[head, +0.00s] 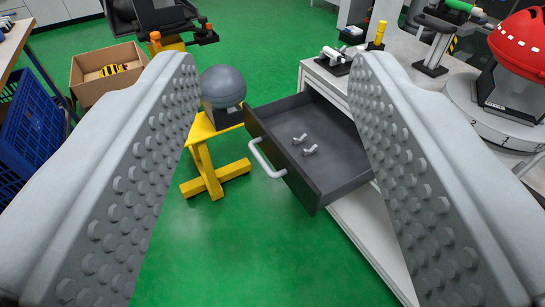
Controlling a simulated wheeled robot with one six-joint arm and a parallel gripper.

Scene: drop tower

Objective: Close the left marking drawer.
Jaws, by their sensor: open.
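The dark grey drawer (318,180) is pulled out of a white cabinet (374,219), to the right of the picture's middle. It has a white bar handle (264,160) on its front, which faces left. Two small light-coloured pieces (304,146) lie inside it. My gripper (275,75) is open, with its two studded fingers wide apart. The drawer shows between and beyond the fingers, and nothing is between them at close range. The right finger hides part of the cabinet and the drawer's right end.
A yellow stand (205,162) bearing a grey dome (222,86) stands just left of the drawer front. A cardboard box (106,75) and a blue crate (28,128) are at left. A red dome-topped device (521,50) is at right. Green floor (235,255) is clear in front.

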